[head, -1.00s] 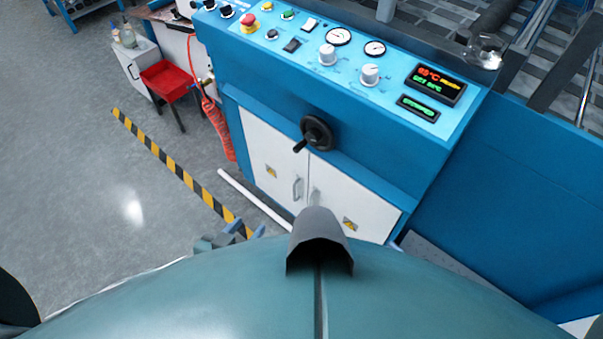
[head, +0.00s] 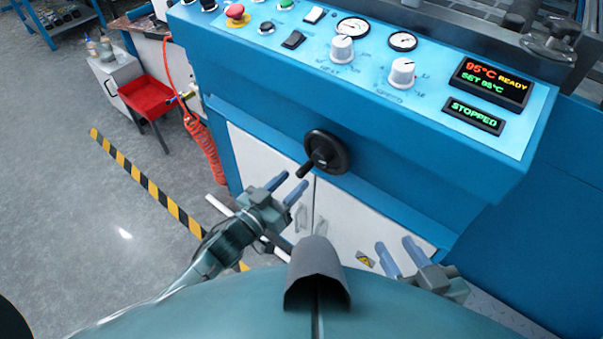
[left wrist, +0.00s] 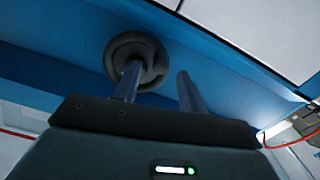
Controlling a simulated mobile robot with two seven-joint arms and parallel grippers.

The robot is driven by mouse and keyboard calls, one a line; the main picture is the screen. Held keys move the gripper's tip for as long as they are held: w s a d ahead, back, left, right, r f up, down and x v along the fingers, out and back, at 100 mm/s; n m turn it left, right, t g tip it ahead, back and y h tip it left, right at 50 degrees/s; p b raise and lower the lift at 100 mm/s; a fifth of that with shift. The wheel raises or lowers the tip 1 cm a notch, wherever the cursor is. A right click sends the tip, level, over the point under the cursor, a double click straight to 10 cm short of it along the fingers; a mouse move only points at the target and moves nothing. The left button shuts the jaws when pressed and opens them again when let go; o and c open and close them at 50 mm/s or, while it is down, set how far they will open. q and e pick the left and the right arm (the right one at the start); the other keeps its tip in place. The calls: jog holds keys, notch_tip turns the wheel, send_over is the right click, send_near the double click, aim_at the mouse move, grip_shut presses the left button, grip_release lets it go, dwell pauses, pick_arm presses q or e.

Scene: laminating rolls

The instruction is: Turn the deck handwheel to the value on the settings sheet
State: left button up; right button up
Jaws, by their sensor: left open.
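The deck handwheel (head: 328,151) is a black wheel on the blue front of the machine, with a crank handle (head: 308,168) pointing down and left in the head view. It also shows in the left wrist view (left wrist: 136,52), partly hidden behind a finger. My left gripper (head: 285,187) is open and empty, just below and left of the handle, apart from it as far as I can see. Its two fingers also show in the left wrist view (left wrist: 158,90). My right gripper (head: 400,255) is low at the right, its fingers apart and empty. I see no settings sheet.
The control panel (head: 375,85) above has knobs, gauges and a red stop button (head: 235,12). Displays read 95°C READY, SET 95°C (head: 490,82) and STOPPED (head: 474,116). White cabinet doors (head: 262,168) are below. A red tray (head: 144,96) and coiled red hose (head: 205,150) are left.

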aim_at(298, 176)
pick_arm(q)
jog(key=shift+x, duration=2.25)
grip_shut()
